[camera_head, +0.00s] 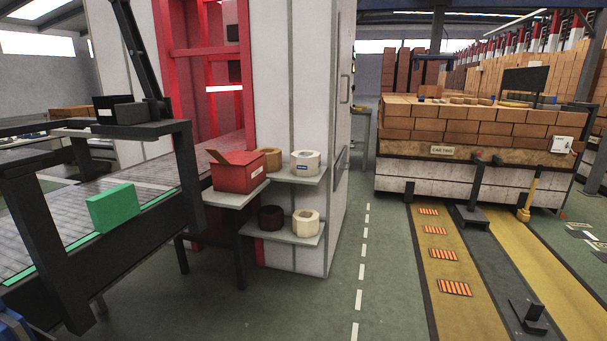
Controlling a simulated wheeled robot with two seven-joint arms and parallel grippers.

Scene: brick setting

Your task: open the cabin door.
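A tall white cabin (291,105) stands in the middle of the head view, with a red-framed opening on its left. Its right side is seen at a steep angle. A thin upright handle (346,88) shows high on that side, and a darker slanted fitting (340,167) shows below it. I cannot tell the door's outline clearly, but no open gap shows on that side. Neither of my grippers is in view.
A conveyor (90,215) with a green block (113,208) is at left. A brick-laden cart (475,130) stands beyond.

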